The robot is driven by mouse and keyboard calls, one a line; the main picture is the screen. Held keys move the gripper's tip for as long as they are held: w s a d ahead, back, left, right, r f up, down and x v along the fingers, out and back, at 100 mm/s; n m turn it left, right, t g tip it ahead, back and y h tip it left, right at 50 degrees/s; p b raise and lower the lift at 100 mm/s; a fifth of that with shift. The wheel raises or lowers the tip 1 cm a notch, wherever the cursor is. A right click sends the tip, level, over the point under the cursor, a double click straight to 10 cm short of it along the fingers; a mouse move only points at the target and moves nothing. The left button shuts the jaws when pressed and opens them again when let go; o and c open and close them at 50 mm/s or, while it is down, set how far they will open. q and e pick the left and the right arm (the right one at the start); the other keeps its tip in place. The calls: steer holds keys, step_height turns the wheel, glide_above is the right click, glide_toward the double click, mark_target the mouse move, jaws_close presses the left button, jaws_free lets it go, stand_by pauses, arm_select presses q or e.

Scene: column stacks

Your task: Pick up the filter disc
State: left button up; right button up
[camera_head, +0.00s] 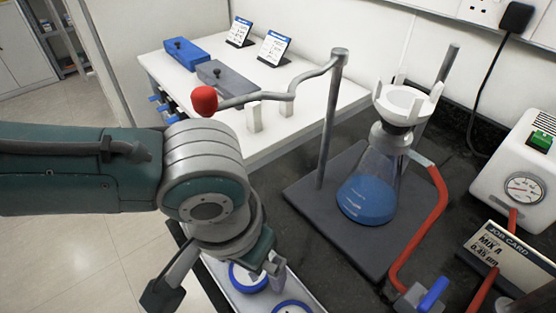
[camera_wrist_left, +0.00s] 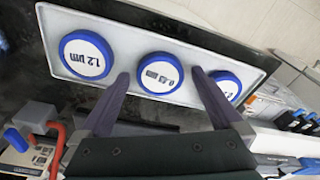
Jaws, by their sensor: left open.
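Three white filter discs with blue rims lie in a row in a pale tray (camera_wrist_left: 60,20) in the left wrist view. The left disc (camera_wrist_left: 86,56) reads 1.2 µm. The middle disc (camera_wrist_left: 160,73) has a label starting with 0, hard to read. The right disc (camera_wrist_left: 226,84) is partly hidden by a finger. In the head view two discs show, one (camera_head: 248,278) beside my gripper and one (camera_head: 291,307) cut by the bottom edge. My left gripper (camera_head: 221,284) is open and empty above the tray, its fingers either side of the middle disc in the wrist view. My right gripper is out of view.
A flask (camera_head: 370,195) with blue liquid and a white funnel (camera_head: 404,103) stands on a dark stand base (camera_head: 320,215). A red hose (camera_head: 436,205) runs from it. A red-tipped swing arm (camera_head: 205,100) juts near my arm. A job card (camera_head: 508,258) reads MIX A, apparently 0.45 µm.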

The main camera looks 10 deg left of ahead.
arm_select(q)
steer(key=c, duration=1.3)
steer(key=shift+r, duration=0.15)
